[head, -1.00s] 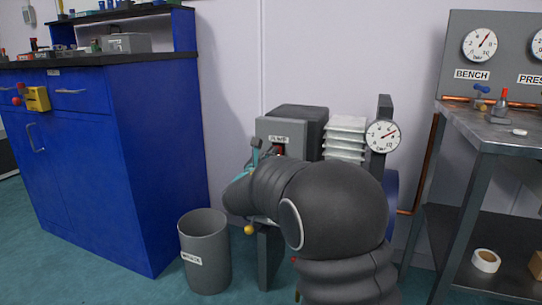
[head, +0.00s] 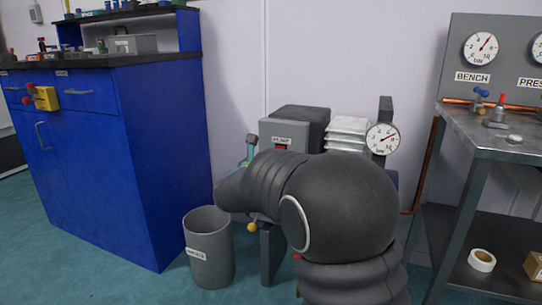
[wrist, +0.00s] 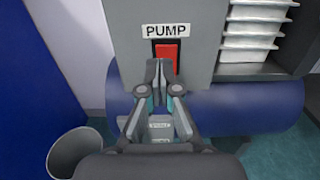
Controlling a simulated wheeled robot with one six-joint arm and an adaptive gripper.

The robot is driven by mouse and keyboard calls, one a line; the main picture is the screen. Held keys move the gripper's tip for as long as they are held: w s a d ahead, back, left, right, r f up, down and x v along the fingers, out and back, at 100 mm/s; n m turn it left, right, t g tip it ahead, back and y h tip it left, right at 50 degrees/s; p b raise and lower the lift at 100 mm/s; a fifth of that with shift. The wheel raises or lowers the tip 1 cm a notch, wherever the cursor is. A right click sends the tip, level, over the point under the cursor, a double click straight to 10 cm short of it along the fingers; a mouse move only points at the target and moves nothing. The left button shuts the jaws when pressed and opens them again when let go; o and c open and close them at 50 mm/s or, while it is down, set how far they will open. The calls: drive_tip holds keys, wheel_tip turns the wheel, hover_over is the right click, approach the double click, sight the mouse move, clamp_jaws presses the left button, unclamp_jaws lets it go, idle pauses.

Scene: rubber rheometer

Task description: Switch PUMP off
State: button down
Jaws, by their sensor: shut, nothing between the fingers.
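The PUMP box (head: 270,128) is a grey housing beyond my arm in the head view. In the wrist view its front panel (wrist: 200,62) carries a PUMP label (wrist: 166,31) above a red rocker switch (wrist: 167,56) in a dark frame. My gripper (wrist: 159,66) is shut and empty, its fingertips in front of the lower left part of the switch and hiding it. I cannot tell whether the fingertips touch the switch. In the head view my own arm hides most of the gripper.
A blue cylinder (wrist: 255,108) lies below the panel. A grey bin (head: 208,255) stands on the floor at left, beside a blue cabinet (head: 165,150). White stacked trays (head: 346,133) and a gauge (head: 382,138) are right of the box. A metal bench (head: 500,150) stands at right.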

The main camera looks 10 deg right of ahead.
drive_tip(key=r+v, duration=0.1)
drive_tip(key=v, duration=0.7)
drive_tip(key=shift+s+a+r, duration=0.15)
drive_tip(key=shift+s+a, duration=0.1)
drive_tip(key=shift+s, duration=0.05)
drive_tip(key=s+d+f+m+g, duration=0.3)
drive_tip(key=s+f+m+g, duration=0.2)
drive_tip(key=f+m, duration=0.35)
drive_tip(key=s+d+f+m+g+y+p, duration=0.1)
drive_tip(key=s+d+f+m+g, duration=0.2)
drive_tip(key=s, duration=0.4)
drive_tip(key=s+d+f+m+g+y+p, duration=0.1)
drive_tip(key=s+f+m+g+y, duration=0.15)
drive_tip(key=s+m, duration=0.35)
drive_tip(key=s+a+r+m+g+y+p, duration=0.15)
drive_tip(key=s+m+y, duration=0.35)
drive_tip(key=s+m, duration=0.65)
drive_tip(key=s+d+r+t+p, duration=0.2)
drive_tip(key=s+r, duration=0.5)
drive_tip(key=shift+s+m+y+p, duration=0.2)
drive_tip(key=shift+m+y+p, duration=0.2)
drive_tip(key=shift+y, duration=0.05)
